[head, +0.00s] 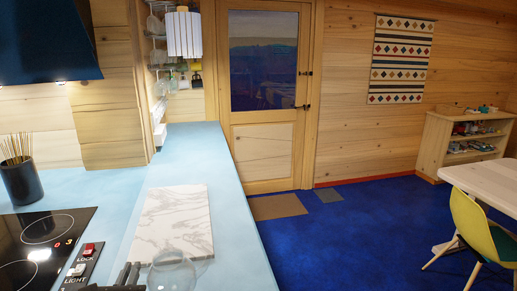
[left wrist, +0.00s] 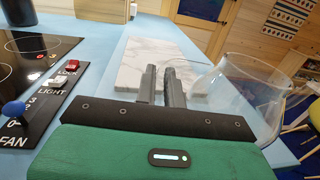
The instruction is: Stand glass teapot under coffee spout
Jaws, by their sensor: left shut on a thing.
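The clear glass teapot (head: 172,272) is at the bottom edge of the head view, partly cut off, in front of the marble board. In the left wrist view the glass teapot (left wrist: 262,92) shows large at the right, its body beside the fingers. My left gripper (head: 130,274) is to the left of the teapot's body. In the left wrist view the left gripper's (left wrist: 160,76) dark fingers are close together, shut on a thin glass part of the teapot, apparently its handle. The grip itself is partly hidden. My right gripper and the coffee spout are not in view.
A white marble board (head: 175,220) lies on the light blue counter (head: 190,150). The cooktop (head: 35,240) with its switches and a dark pot of sticks (head: 20,182) are at left. The counter beyond the board is clear. Blue floor (head: 330,240) lies to the right.

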